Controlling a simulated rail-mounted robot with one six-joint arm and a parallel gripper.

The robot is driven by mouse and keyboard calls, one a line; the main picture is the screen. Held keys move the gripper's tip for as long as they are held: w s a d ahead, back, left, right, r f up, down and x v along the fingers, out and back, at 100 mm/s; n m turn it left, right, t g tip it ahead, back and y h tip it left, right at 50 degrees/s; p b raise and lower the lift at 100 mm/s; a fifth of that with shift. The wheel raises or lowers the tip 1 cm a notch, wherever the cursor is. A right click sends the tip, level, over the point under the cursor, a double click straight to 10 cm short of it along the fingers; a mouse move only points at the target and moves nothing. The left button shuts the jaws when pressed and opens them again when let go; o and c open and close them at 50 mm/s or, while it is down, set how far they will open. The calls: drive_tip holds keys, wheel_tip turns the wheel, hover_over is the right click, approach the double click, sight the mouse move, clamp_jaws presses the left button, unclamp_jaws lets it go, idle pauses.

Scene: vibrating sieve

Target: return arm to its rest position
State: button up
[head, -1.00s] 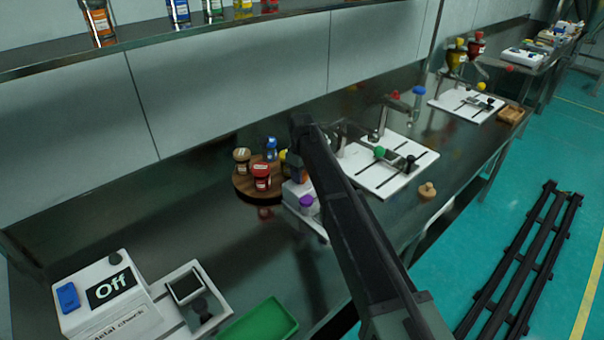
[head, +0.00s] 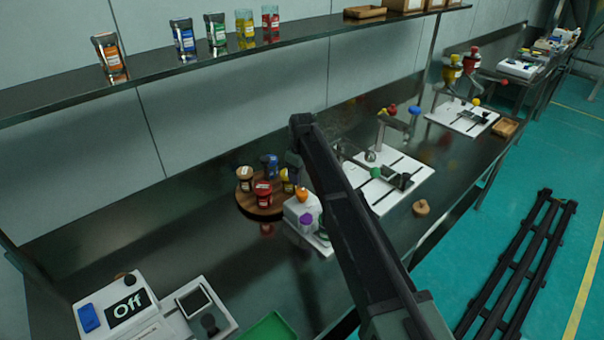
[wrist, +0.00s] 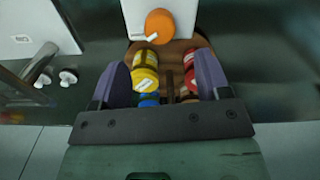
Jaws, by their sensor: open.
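My gripper (wrist: 162,65) is open in the wrist view, its two purple-grey fingers apart with nothing gripped. Beyond and between them are jars on a round wooden stand: a yellow jar (wrist: 145,68), a blue one (wrist: 149,99) and a red one (wrist: 191,66). In the head view the stand (head: 246,205) carries brown (head: 244,179), red (head: 263,195), blue and yellow (head: 288,182) jars. My dark arm crosses the middle of the head view and hides most of the gripper, which is near the stand's right side.
A white device with an orange top (head: 301,194) stands just right of the stand. White sieve stations line the bench (head: 180,240) farther right. An "Off" device (head: 125,308) and a green tray (head: 268,332) are at front left. A shelf of bottles (head: 217,30) runs above.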

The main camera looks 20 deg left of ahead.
wheel_tip(320, 180, up, 2)
drive_tip(key=shift+r+p, duration=0.15)
drive_tip(key=shift+p, duration=0.25)
